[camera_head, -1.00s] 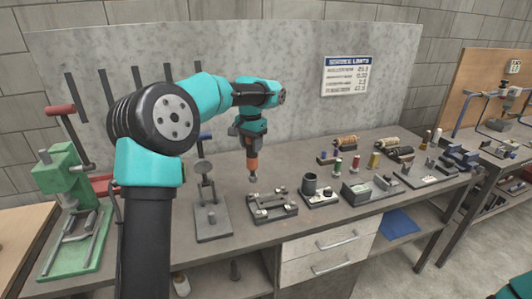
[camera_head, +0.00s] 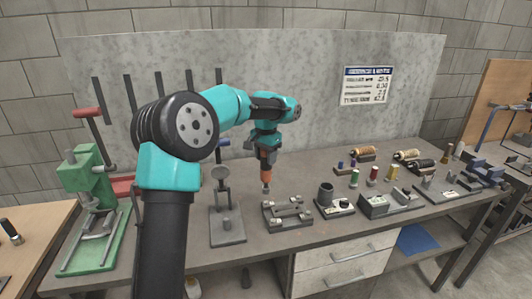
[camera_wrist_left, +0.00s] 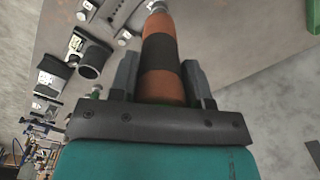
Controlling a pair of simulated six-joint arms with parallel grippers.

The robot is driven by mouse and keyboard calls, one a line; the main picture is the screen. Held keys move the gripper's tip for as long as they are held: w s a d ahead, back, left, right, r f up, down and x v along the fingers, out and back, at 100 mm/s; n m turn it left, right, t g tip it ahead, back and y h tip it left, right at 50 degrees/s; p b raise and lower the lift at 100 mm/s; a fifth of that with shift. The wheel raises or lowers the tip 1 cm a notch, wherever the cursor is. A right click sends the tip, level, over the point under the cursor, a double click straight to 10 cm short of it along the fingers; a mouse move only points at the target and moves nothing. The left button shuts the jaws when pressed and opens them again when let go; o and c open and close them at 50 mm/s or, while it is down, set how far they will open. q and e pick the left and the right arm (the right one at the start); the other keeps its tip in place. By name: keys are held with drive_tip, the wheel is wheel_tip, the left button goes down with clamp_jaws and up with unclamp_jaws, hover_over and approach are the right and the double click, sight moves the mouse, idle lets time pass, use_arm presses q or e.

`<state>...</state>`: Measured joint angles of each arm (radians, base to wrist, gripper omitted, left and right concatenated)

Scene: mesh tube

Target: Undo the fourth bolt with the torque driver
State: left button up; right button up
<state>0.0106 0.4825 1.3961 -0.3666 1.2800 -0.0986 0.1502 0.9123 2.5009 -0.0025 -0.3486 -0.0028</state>
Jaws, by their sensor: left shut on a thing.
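My left gripper (camera_head: 265,153) is shut on the torque driver (camera_head: 266,168), an orange tool with a dark band and a metal tip. The left wrist view also shows the driver (camera_wrist_left: 162,62) between the two fingers of my left gripper (camera_wrist_left: 160,82). The driver hangs upright, tip down, over the back left of the grey metal fixture (camera_head: 287,221), which carries the bolts and small posts. The tip appears above the fixture; I cannot tell whether it touches anything. The individual bolts are too small to tell apart. My right gripper is out of view.
Spools and small fixtures fill the bench's right side. A green press (camera_head: 88,185) stands far left.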

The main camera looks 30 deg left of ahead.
sight(266, 169)
use_arm(q)
drive_tip(key=shift+f, duration=2.6)
idle(0.6)
drive_tip(key=shift+f, duration=0.2)
idle(0.7)
drive_tip(key=shift+d, duration=0.1)
clamp_jaws()
drive_tip(key=shift+r, duration=0.2)
